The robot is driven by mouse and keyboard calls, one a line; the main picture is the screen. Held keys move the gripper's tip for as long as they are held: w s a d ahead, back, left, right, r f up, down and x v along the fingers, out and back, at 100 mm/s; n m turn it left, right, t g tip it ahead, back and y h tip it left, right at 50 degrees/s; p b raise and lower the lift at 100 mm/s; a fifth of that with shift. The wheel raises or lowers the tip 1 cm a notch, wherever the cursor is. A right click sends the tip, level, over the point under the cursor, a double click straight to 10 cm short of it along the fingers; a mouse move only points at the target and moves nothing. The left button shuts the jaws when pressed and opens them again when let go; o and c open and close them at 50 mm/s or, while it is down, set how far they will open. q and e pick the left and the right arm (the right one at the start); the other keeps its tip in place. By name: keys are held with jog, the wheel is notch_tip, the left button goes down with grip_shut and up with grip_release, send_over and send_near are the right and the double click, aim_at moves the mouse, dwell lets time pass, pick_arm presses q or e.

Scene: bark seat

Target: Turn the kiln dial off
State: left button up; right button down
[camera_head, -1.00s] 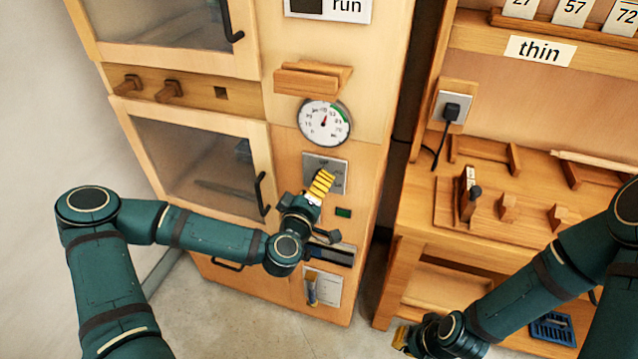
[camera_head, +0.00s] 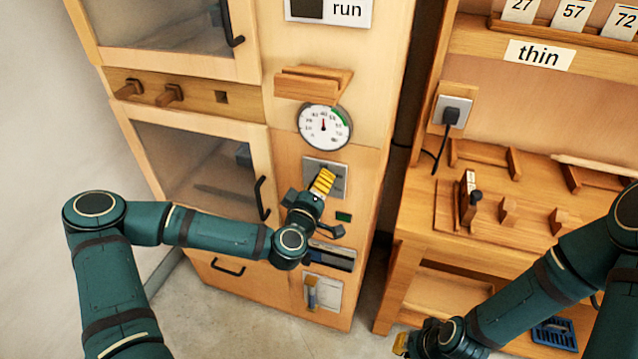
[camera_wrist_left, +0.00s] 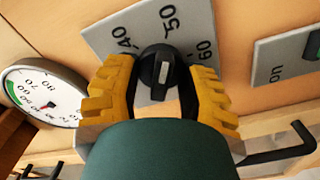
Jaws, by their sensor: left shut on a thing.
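The kiln dial is a round black knob with a pale pointer line (camera_wrist_left: 157,72), mounted on a grey plate (camera_wrist_left: 198,25) marked 40, 50 and 60. Its pointer lies roughly towards 50. My left gripper (camera_wrist_left: 160,88) has its yellow fingers on either side of the knob and is shut on it. In the head view the left gripper (camera_head: 323,183) covers the knob, and only part of the plate (camera_head: 312,164) shows. My right gripper (camera_head: 402,343) is low at the bottom of the head view, with its fingers mostly hidden by its wrist.
A round gauge (camera_head: 324,127) sits above the dial plate, under a small wooden ledge (camera_head: 308,82). A black door handle (camera_head: 262,198) is close to the left of my left gripper. A lower plate (camera_head: 331,256) reads "on" in the wrist view. A workbench (camera_head: 420,215) stands at right.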

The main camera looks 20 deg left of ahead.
pick_arm(q)
jog(key=shift+n, duration=0.3)
jog(key=n, duration=0.5)
jog(key=shift+a+f+p, duration=0.1)
jog(key=shift+p, duration=0.25)
jog(key=n, duration=0.6)
jog(key=shift+f+n, duration=0.15)
jog(key=shift+n, duration=0.15)
jog(key=n, duration=0.6)
jog(key=shift+f+p, duration=0.1)
jog(key=shift+p, duration=0.25)
jog(key=n, duration=0.5)
jog(key=shift+d+n, duration=0.25)
jog(key=shift+n, duration=0.15)
jog(key=o, duration=1.2)
